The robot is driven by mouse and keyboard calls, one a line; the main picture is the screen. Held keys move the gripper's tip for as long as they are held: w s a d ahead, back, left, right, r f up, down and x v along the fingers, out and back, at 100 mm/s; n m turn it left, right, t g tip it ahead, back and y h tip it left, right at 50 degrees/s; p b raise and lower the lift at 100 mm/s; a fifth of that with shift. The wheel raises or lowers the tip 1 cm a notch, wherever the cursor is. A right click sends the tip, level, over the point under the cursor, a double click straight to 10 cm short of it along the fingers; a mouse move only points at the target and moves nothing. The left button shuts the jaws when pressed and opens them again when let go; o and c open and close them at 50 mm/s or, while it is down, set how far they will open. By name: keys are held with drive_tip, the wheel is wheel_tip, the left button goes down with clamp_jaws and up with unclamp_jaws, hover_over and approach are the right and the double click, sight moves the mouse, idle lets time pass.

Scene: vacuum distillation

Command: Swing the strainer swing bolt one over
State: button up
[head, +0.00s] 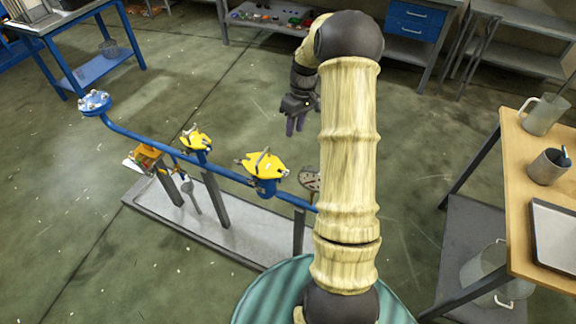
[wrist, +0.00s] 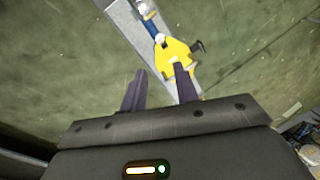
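Two yellow lids sit on the blue pipe run in the head view: a nearer one (head: 258,168) and a farther, smaller one (head: 196,141). Each has grey bolt or handle parts on top; I cannot tell which one is the strainer's swing bolt. In the wrist view one yellow lid (wrist: 174,62) lies beyond my fingertips, with a dark bar (wrist: 198,48) sticking out at its right side. My gripper (head: 295,126) hangs in the air behind the pipe run. In the wrist view its two fingers (wrist: 161,80) are apart with nothing gripped between them.
The blue pipe (head: 148,143) stands on posts over a grey plinth (head: 243,245). A blue flange (head: 95,103) ends it at left. A wooden-topped table (head: 516,190) with jugs and a tray stands at right. A shelf and blue drawers (head: 414,20) line the back. Open floor surrounds the plinth.

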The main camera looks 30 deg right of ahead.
drive_tip(key=shift+s, duration=0.1)
drive_tip(key=p, duration=0.2)
approach(284, 174)
drive_tip(key=f, duration=0.7)
drive_tip(key=shift+s+f, duration=0.2)
drive_tip(key=shift+s, duration=0.1)
clamp_jaws()
